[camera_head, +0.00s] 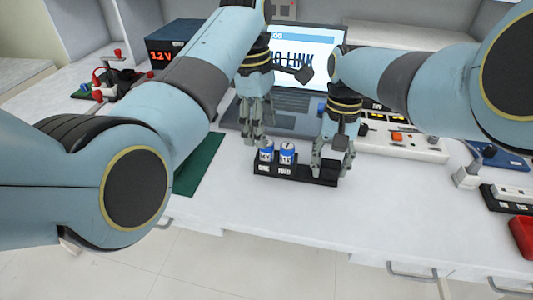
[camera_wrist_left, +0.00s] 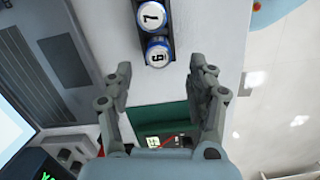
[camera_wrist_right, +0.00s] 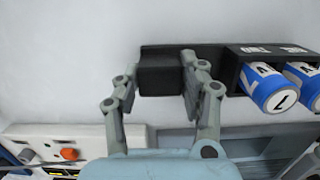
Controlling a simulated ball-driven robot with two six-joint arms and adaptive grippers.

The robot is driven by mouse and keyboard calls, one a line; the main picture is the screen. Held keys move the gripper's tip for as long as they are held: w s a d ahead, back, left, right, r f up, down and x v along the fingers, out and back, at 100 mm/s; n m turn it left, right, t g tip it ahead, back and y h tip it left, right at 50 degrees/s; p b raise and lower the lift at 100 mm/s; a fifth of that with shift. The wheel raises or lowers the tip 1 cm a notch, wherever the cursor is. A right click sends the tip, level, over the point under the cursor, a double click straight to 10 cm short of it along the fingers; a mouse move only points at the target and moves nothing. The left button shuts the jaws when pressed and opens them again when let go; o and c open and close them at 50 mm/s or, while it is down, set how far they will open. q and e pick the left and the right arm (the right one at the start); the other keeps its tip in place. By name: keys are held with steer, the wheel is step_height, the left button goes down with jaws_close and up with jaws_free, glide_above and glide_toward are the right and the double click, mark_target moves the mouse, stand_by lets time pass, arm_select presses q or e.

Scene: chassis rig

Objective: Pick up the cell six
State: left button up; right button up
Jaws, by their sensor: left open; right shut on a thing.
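Cell six (camera_wrist_left: 158,54) is a blue and white cylinder with a 6 on its top. It stands upright in the black holder (camera_wrist_right: 230,72), beside cell seven (camera_wrist_left: 151,16). In the head view, cell six (camera_head: 266,152) is the left one of the two and cell seven (camera_head: 287,155) the right one. My left gripper (camera_head: 257,138) is open above and behind cell six. In the left wrist view its fingers are spread, with cell six a little beyond the tips. My right gripper (camera_wrist_right: 161,76) is shut on the holder's block-like end.
A laptop (camera_head: 300,50) reading "NO LINK" stands behind. A green mat (camera_head: 200,165) lies left of the holder, and a power supply (camera_head: 175,42) stands at the back left. A white panel (camera_head: 415,146) is on the right. The table in front of the holder is clear.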

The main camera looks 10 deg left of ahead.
mark_target(267, 154)
arm_select(q)
steer(key=f, duration=0.5)
steer(key=shift+d+f, duration=0.15)
steer(key=shift+d, duration=0.25)
jaws_close()
